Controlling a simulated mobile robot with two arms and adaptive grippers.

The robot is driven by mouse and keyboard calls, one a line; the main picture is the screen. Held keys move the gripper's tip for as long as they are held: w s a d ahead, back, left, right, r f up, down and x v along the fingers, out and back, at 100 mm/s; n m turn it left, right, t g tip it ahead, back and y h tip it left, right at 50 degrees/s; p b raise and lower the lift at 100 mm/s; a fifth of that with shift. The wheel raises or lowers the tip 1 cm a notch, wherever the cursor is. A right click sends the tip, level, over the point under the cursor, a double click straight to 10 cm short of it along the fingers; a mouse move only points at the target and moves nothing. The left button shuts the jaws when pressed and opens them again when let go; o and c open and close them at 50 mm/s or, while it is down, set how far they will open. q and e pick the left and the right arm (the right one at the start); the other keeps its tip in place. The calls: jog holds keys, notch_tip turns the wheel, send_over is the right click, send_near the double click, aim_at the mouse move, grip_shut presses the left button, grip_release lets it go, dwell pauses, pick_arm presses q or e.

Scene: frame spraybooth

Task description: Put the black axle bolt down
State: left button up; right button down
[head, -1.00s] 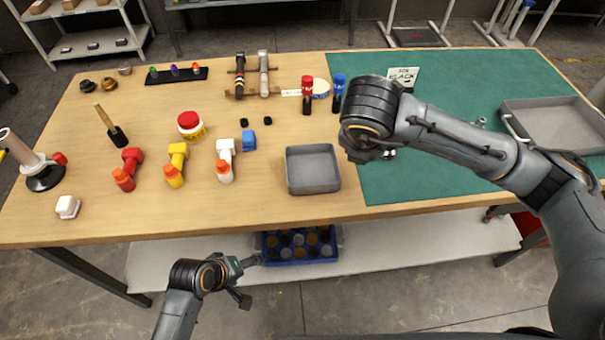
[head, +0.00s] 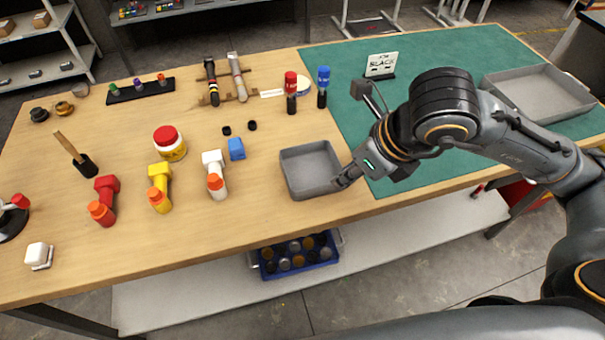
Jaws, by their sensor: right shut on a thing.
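My right gripper (head: 347,179) reaches in from the right, with its fingertips low at the right wall of the small grey tray (head: 300,187). The fingers are dark and small here, and they are shut on the black axle bolt. The bolt itself cannot be made out against the fingers and wrist. I cannot tell whether it touches the tray. The small tray looks empty in its visible part. My left gripper is out of view.
A large grey tray (head: 541,111) lies at the right on the mat. The wooden tabletop in front is clear.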

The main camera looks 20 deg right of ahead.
jog(key=w+f+p, duration=0.1)
jog(key=w+f, duration=0.2)
jog(key=w, duration=0.1)
jog(key=w+a+f+p, duration=0.1)
jog(key=w+f+p, duration=0.1)
jog(key=w+f, duration=0.1)
jog(key=w+f+p, duration=0.1)
jog(key=w+f, duration=0.2)
jog(key=w, duration=0.3)
jog(key=shift+a, duration=0.35)
jog(key=shift+w+f, duration=0.1)
jog(key=shift+f, duration=0.05)
jog(key=f, duration=0.1)
jog(key=f+p, duration=0.2)
jog(key=shift+w, duration=0.25)
jog(key=shift+f, duration=0.3)
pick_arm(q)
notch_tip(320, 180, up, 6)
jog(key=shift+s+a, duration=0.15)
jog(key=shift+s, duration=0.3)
pick_arm(e)
jog(key=shift+f, duration=0.1)
